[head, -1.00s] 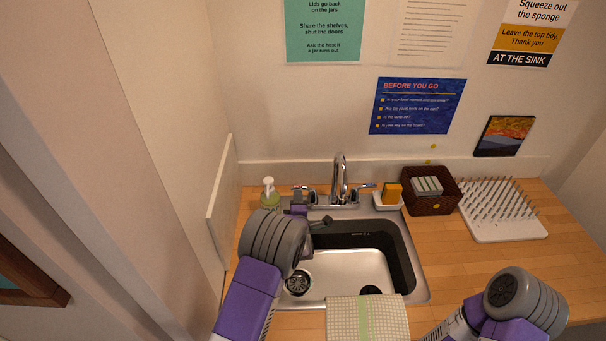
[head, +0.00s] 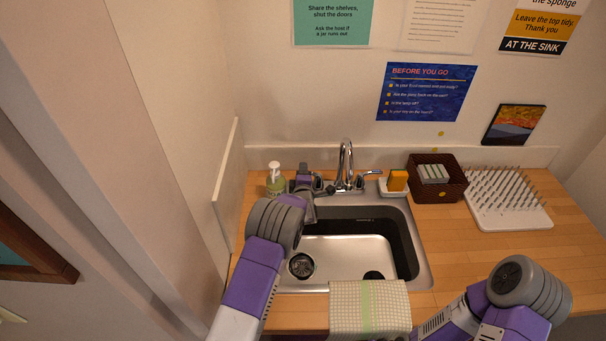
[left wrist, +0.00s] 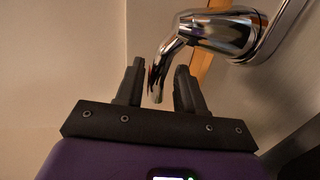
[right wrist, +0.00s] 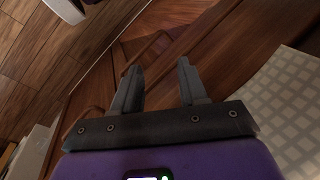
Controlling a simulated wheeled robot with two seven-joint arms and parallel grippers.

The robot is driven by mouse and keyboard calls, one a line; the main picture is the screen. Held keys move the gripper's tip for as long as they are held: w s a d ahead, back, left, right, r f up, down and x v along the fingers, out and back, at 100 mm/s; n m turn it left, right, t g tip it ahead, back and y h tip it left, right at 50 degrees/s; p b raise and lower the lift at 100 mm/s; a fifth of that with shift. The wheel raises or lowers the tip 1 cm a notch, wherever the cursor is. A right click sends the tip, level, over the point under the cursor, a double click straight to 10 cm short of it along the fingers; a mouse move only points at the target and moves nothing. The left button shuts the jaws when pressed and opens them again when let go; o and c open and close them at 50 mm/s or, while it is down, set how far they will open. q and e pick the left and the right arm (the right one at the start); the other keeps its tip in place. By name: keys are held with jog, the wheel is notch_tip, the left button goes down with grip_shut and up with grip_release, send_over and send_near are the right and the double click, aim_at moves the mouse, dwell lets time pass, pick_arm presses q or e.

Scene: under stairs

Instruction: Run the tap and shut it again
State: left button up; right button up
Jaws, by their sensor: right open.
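The chrome tap (head: 346,165) stands behind the sink (head: 345,250), with a lever handle on each side. Its right handle (head: 371,174) is in plain view. My left gripper (head: 304,183) is at the left handle and mostly covers it in the head view. In the left wrist view, the left gripper (left wrist: 157,88) is open, and the chrome left handle (left wrist: 172,52) hangs down with its tip between the fingers. A gap shows on each side of the tip. My right gripper (right wrist: 155,90) is open and empty in front of the counter. No water stream shows.
A soap bottle (head: 276,180) stands close left of my left gripper. A sponge (head: 398,180) in a white dish, a brown basket (head: 452,194) and a white drying rack (head: 515,215) stand to the right. A checked towel (head: 345,308) hangs over the front edge.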

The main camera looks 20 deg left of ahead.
pick_arm(q)
grip_shut()
